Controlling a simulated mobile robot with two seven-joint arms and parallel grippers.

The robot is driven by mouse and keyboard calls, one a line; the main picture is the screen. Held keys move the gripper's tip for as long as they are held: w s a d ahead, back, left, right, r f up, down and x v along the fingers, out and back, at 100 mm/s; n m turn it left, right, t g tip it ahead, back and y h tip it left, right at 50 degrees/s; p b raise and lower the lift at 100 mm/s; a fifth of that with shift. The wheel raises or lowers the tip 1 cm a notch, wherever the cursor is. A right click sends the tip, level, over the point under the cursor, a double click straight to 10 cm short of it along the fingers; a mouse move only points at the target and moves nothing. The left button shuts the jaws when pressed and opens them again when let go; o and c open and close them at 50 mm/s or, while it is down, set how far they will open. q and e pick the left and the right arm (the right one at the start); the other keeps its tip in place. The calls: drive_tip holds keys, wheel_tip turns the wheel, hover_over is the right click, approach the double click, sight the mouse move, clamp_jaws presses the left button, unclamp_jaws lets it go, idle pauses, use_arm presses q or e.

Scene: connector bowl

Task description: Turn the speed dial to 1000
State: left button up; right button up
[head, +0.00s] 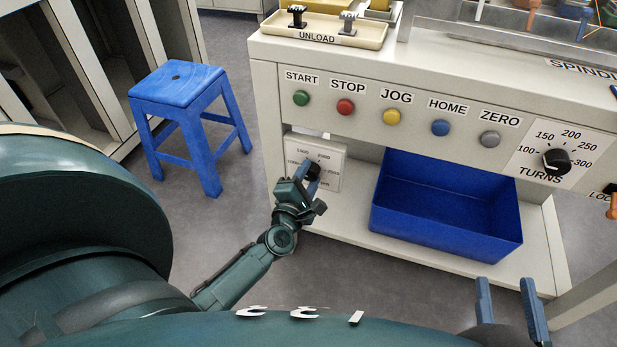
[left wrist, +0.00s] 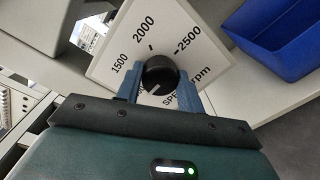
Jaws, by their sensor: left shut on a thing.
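The speed dial (left wrist: 160,72) is a black round knob on a white plate (left wrist: 205,48) marked 1500, 2000, 2500 and rpm. The fingers of my left gripper (left wrist: 157,86) are on both sides of the knob, shut on it. The knob's white mark points down and left, toward a label partly hidden by the left finger. In the head view the dial (head: 313,170) is low at the bench's left end, partly covered by my left gripper (head: 306,182). My right gripper (head: 509,294) is open and empty at the bottom right.
A blue bin (head: 447,222) stands on the lower shelf right of the dial plate. Coloured buttons START to ZERO line the panel above. A TURNS dial (head: 556,161) is at the right. A blue stool (head: 178,90) stands left of the bench, with open floor between.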

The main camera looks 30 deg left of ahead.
use_arm(q)
drive_tip(key=shift+r, duration=0.1)
idle(0.3)
drive_tip(key=o, duration=1)
use_arm(e)
drive_tip(key=shift+r, duration=0.1)
use_arm(q)
drive_tip(key=shift+s+d, duration=0.1)
drive_tip(key=shift+s, duration=0.25)
drive_tip(key=shift+p+v, duration=0.9)
drive_tip(key=shift+v, duration=5.3)
use_arm(e)
drive_tip(key=shift+s+d, duration=0.1)
drive_tip(key=shift+d, duration=0.05)
